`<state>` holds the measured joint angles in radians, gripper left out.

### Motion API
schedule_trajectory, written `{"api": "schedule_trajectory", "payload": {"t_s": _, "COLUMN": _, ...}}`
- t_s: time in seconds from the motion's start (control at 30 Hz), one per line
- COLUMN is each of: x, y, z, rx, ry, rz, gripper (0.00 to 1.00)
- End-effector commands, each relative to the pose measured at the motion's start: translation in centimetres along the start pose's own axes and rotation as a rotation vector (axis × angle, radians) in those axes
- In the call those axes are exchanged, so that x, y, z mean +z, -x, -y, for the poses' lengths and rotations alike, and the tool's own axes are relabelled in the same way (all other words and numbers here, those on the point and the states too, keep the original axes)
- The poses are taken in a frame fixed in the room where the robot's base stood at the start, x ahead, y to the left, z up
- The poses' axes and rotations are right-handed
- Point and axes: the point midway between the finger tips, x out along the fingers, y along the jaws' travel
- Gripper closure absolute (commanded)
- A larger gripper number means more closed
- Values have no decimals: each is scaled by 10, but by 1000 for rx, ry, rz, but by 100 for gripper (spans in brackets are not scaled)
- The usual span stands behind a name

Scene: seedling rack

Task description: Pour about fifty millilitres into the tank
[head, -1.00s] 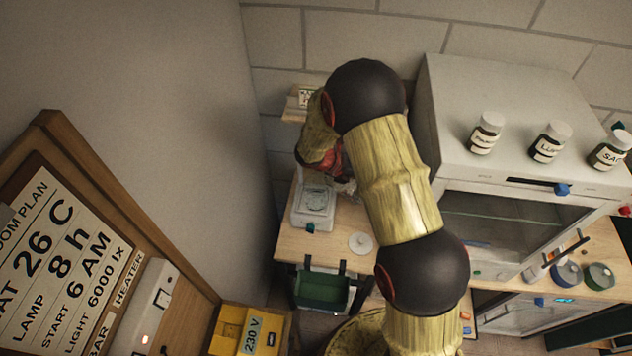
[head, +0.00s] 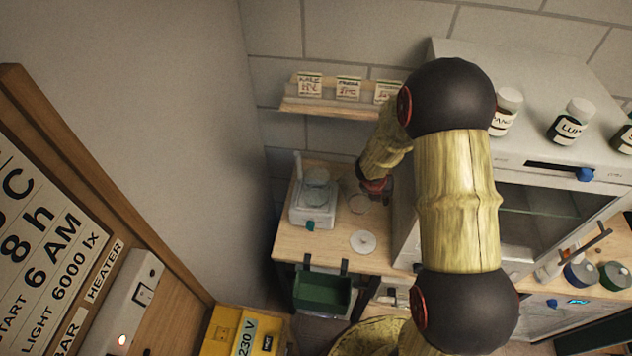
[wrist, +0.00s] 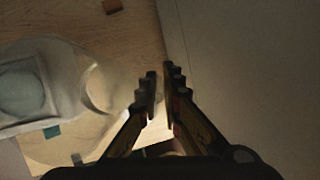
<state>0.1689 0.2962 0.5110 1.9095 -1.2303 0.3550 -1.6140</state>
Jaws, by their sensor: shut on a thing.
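My gripper (wrist: 160,92) has its fingers close together over the wooden bench in the wrist view. A clear glass vessel (wrist: 101,88) shows just left of the fingers, and my gripper is shut on it, though the grip itself is hard to see. The vessel also shows in the head view (head: 358,203), beside my wrist. A white appliance (head: 299,212) with clear round parts on top and a teal knob stands left of it. It also shows in the wrist view (wrist: 62,84). I cannot tell which part is the tank, or how much liquid the vessel holds.
A white round lid (head: 363,243) lies on the bench (head: 334,252) in front. A large grey cabinet (head: 405,232) stands close on the right with bottles on top. A shelf with seed packets (head: 332,110) is behind. A green bin (head: 322,292) hangs at the bench front.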

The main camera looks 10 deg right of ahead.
Motion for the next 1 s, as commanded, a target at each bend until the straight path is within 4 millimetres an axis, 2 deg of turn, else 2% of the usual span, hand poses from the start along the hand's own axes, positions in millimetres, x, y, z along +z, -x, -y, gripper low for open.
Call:
{"api": "schedule_trajectory", "payload": {"t_s": 0.1, "x": -6, "y": -16, "z": 4, "rx": 71, "ry": -31, "rz": -2, "gripper": 100}}
{"api": "schedule_trajectory", "payload": {"t_s": 0.33, "x": -11, "y": -28, "z": 5, "rx": 185, "ry": -71, "rz": -4, "gripper": 100}}
{"api": "schedule_trajectory", "payload": {"t_s": 1.0, "x": -13, "y": -33, "z": 4, "rx": 246, "ry": -89, "rz": -4, "gripper": 100}}
